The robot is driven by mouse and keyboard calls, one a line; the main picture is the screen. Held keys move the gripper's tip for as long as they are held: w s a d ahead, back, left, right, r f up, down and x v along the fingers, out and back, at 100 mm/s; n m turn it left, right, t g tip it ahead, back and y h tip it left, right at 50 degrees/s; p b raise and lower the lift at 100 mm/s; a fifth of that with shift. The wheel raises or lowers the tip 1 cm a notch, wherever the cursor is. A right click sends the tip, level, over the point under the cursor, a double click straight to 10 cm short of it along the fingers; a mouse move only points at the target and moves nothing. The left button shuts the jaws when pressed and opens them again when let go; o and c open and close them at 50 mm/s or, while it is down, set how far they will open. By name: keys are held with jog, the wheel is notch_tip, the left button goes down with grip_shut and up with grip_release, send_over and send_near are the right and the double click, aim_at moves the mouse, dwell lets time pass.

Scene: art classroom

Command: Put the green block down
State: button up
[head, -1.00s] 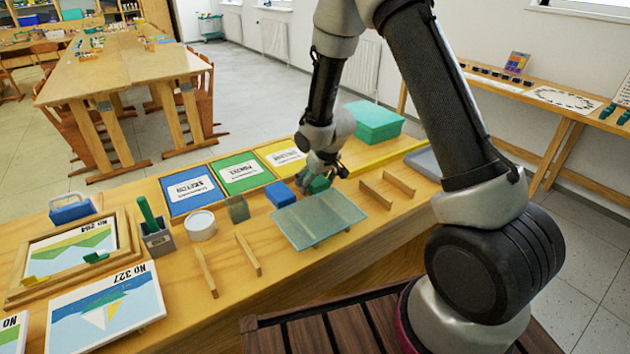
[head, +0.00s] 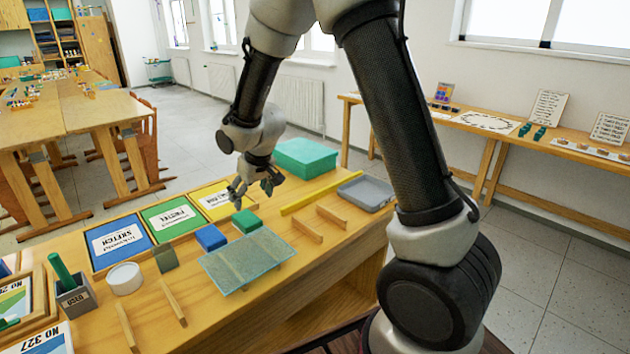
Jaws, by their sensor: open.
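The green block (head: 246,221) sits on the wooden table, just behind the glass plate and to the right of the blue block (head: 210,237). My gripper (head: 252,194) is open and empty. It is raised above the table, over the area of the yellow tray (head: 222,213) and behind the green block, apart from it.
A translucent glass plate (head: 247,260) lies in front of the blocks. Blue (head: 97,263) and green (head: 160,237) labelled trays are at left. Low wooden strips (head: 306,230), a yellow bar (head: 320,193), a grey tray (head: 368,191) and a teal box (head: 305,157) are at right.

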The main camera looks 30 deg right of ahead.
jog(key=s+d+r+m+h, duration=0.1)
jog(key=s+d+r+m, duration=0.1)
jog(key=s+d+r, duration=1.35)
jog(key=s, duration=0.7)
jog(key=s+d+r+m, duration=0.1)
jog(key=s+d+r, duration=0.2)
jog(key=s, duration=0.7)
jog(key=shift+r, duration=0.5)
jog(key=shift+d, duration=0.1)
